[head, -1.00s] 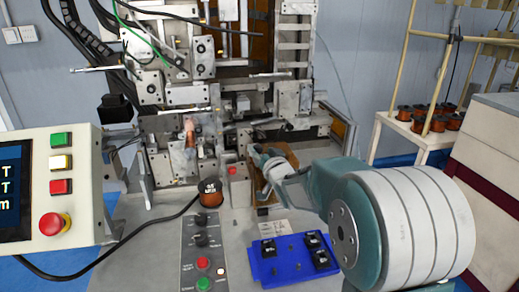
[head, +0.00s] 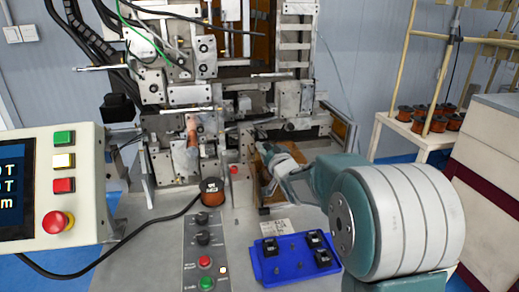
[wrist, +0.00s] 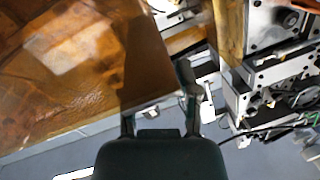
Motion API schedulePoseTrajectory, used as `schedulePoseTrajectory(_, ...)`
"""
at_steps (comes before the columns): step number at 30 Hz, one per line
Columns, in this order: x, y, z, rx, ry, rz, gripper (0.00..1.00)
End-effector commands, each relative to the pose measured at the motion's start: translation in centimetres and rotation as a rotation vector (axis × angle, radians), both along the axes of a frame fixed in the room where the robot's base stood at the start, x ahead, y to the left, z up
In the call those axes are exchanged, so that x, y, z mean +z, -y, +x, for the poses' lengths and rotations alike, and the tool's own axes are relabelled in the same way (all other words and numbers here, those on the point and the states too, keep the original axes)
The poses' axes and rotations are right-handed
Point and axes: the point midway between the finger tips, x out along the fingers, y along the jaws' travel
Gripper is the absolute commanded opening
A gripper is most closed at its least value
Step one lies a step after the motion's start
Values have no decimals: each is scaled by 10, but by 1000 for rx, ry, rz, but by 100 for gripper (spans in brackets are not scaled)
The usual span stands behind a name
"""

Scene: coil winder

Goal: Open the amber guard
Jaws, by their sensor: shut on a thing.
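The amber guard (wrist: 75,75) is a see-through orange-brown panel that fills the left of the wrist view. In the head view a narrow part of the guard (head: 263,180) shows at the lower middle of the machine, partly behind my gripper. My gripper (wrist: 158,110) is shut on the guard near its edge, with one dark finger on each side in the wrist view. In the head view my gripper (head: 272,150) reaches in from the right at the guard's upper part. The exact contact is partly hidden by the fingers.
The coil winder's metal plates and rods (head: 200,95) stand close behind and left of the guard. On the bench in front are a copper spool (head: 212,191), a button panel (head: 205,250) and a blue tray (head: 292,257). A control box (head: 55,185) stands at the left.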

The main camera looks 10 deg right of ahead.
Motion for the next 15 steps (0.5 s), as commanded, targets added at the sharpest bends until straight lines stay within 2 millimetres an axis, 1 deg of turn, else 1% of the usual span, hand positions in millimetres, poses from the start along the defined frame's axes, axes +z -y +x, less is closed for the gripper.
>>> schedulePoseTrajectory(1,1,16,1,-8,4,-1,0)
schedulePoseTrajectory(3,2,35,1,-8,4,-1,0)
schedulePoseTrajectory(6,2,61,0,-7,5,-1,0)
schedulePoseTrajectory(9,2,83,1,-6,5,-2,0)
schedulePoseTrajectory(12,3,97,1,-4,5,-1,0)
schedulePoseTrajectory(15,3,103,0,-1,6,-1,0)
